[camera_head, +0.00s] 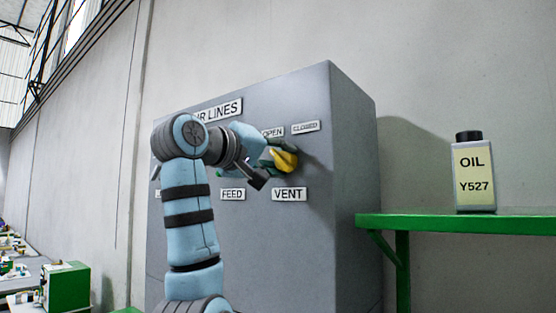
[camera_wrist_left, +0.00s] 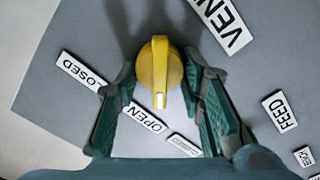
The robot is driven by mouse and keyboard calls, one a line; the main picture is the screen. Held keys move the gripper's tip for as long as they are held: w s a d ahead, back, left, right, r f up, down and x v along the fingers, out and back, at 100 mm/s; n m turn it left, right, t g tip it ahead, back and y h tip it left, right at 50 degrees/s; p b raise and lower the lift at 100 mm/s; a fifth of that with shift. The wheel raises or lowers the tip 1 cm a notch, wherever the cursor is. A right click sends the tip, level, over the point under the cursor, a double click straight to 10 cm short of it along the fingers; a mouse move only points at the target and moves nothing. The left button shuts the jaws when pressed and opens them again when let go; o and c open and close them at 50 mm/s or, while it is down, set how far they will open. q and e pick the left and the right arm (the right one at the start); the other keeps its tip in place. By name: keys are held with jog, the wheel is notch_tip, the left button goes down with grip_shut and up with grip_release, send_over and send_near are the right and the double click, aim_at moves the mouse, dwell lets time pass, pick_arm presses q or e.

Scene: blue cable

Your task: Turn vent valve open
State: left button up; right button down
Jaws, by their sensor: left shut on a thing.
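The yellow vent valve knob (camera_head: 286,160) sits on the front of the grey cabinet (camera_head: 300,245), above the VENT label (camera_head: 289,194) and below the OPEN (camera_head: 272,132) and CLOSED (camera_head: 305,126) labels. My left gripper (camera_head: 274,157) is shut on the knob, with a green finger at each side. In the left wrist view the knob (camera_wrist_left: 160,68) stands between the fingertips, and its white mark points down beside the OPEN label (camera_wrist_left: 144,117), away from the CLOSED label (camera_wrist_left: 82,72). My right gripper is in neither view.
A FEED label (camera_head: 232,194) is left of VENT; my left arm hides much of the panel there. A green shelf (camera_head: 470,224) right of the cabinet bears an oil bottle (camera_head: 474,175). A bench with green equipment (camera_head: 66,287) is at the far lower left.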

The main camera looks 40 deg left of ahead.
pick_arm(q)
jog(key=shift+f, duration=0.1)
jog(key=o, duration=1.1)
jog(key=shift+s, duration=0.1)
jog(key=s, duration=0.7)
jog(key=shift+s, duration=0.2)
jog(key=shift+w, duration=0.1)
